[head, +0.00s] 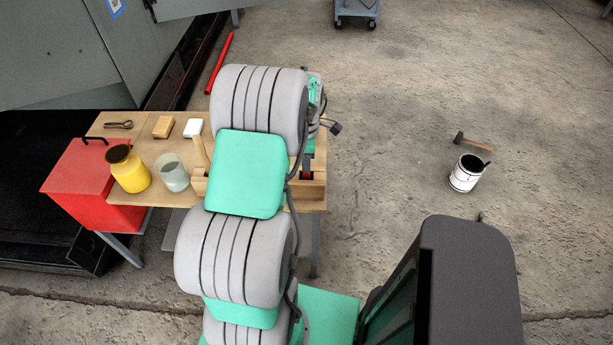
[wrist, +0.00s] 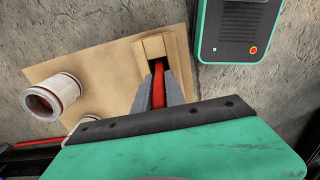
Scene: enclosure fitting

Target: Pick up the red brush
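The red brush (wrist: 158,92) shows in the wrist view as a narrow red strip between the two dark fingers of my gripper (wrist: 158,82). The fingers lie close against it on both sides with no clear gap. A pale wooden block (wrist: 152,46) lies just beyond the fingertips, at the edge of the tabletop. In the head view the block (head: 309,192) is at the table's front right corner, with a small red part (head: 307,175) just behind it. My arm hides much of the gripper there.
The wooden table (head: 105,126) holds a yellow jar (head: 130,172), a greyish cup (head: 172,176), a wooden block (head: 163,127) and a white block (head: 193,127). A red box (head: 78,180) stands at left. A white can (head: 466,174) and a hammer (head: 474,141) are at right.

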